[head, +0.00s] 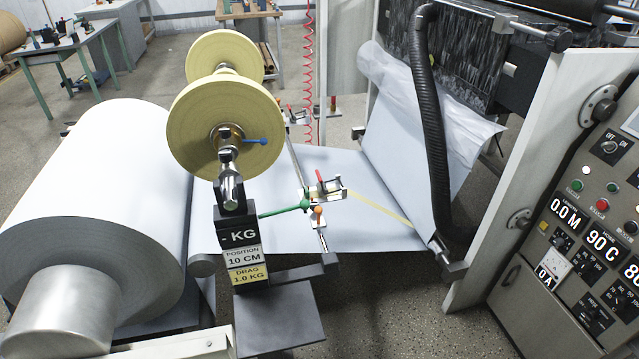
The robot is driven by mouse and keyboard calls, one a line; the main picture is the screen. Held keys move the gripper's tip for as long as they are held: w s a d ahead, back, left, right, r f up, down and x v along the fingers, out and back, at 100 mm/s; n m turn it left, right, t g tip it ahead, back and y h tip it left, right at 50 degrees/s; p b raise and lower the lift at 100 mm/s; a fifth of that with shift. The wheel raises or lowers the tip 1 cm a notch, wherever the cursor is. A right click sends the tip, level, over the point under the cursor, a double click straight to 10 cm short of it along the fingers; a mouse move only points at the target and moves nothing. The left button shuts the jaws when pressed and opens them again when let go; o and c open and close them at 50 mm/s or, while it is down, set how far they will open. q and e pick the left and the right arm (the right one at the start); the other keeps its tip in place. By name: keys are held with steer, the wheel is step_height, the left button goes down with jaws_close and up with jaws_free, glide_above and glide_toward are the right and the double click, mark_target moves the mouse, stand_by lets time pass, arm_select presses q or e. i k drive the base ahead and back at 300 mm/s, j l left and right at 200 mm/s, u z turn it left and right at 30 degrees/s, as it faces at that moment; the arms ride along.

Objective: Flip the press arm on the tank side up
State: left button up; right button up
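Neither of my grippers is in view. No part is marked as the tank-side press arm, and I cannot tell for sure which one it is. A small metal unit with a red lever (320,180) sits over the white paper web (350,215), on a cross rail; its lever points up and tilts. A similar small unit (298,116) shows farther back, partly hidden by the tape rolls.
A large white paper roll (100,200) fills the left. Two yellow tape rolls (225,130) share a spindle above a black readout post (240,250). A thick black hose (432,120) and a control panel (590,230) stand at right. Open floor (400,310) shows at the front.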

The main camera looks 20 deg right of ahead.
mark_target(321, 186)
steer(key=i+l+u, duration=0.3)
steer(key=l, duration=0.25)
steer(key=i+l+u, duration=0.15)
steer(key=l, duration=0.15)
steer(key=i+l+u, duration=0.1)
steer(key=l, duration=0.2)
